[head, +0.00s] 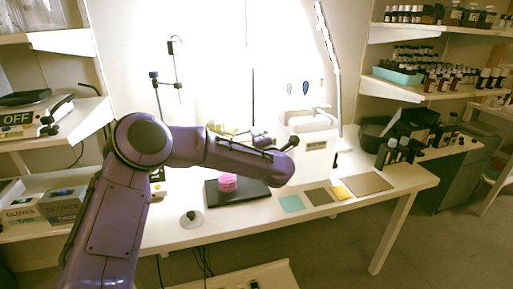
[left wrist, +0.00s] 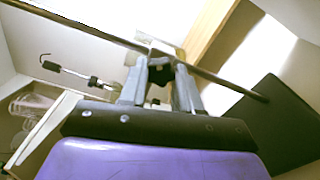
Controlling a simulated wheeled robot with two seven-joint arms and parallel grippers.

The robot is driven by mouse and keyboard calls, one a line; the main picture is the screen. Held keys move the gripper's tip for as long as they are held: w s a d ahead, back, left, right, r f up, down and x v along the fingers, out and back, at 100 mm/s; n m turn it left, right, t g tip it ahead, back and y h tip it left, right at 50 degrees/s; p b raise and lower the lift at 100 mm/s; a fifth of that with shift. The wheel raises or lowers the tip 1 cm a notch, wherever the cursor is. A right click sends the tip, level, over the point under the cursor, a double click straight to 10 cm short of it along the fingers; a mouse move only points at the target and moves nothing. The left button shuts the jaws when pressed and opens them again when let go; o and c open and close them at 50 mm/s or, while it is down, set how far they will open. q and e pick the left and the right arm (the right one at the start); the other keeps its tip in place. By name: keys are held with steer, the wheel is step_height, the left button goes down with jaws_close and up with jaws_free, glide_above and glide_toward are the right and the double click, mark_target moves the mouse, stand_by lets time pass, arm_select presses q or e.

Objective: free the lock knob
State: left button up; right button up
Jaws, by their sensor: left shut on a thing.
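A tall thin rod (head: 252,70) stands upright behind my left arm, above a black base plate (head: 262,190). In the left wrist view the rod (left wrist: 215,77) crosses the picture at a slant towards the black plate (left wrist: 285,125). My left gripper (left wrist: 160,82) is shut on a dark, lobed lock knob (left wrist: 160,70) beside the rod. The knob sits between the two grey fingertips. In the head view my purple arm reaches over the table to the rod and largely hides the fingers and the knob. My right gripper is in neither view.
A pink object (head: 227,182) is on the plate. Another stand with black clamps (head: 171,48) is at the back left. Coloured mats (head: 319,196) lie on the right of the white table (head: 215,226). Dark bottles (head: 395,152) stand at the right end. The front edge is mostly clear.

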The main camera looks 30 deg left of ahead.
arm_select(q)
steer(key=shift+w+d+f+n+b, duration=0.1)
steer(key=shift+n+b, duration=5.9)
steer(key=shift+b, duration=1.65)
steer(key=o, duration=1.1)
steer(key=shift+c, duration=0.2)
steer(key=v, duration=1)
steer(key=shift+d, duration=0.25)
steer(key=shift+a, duration=0.1)
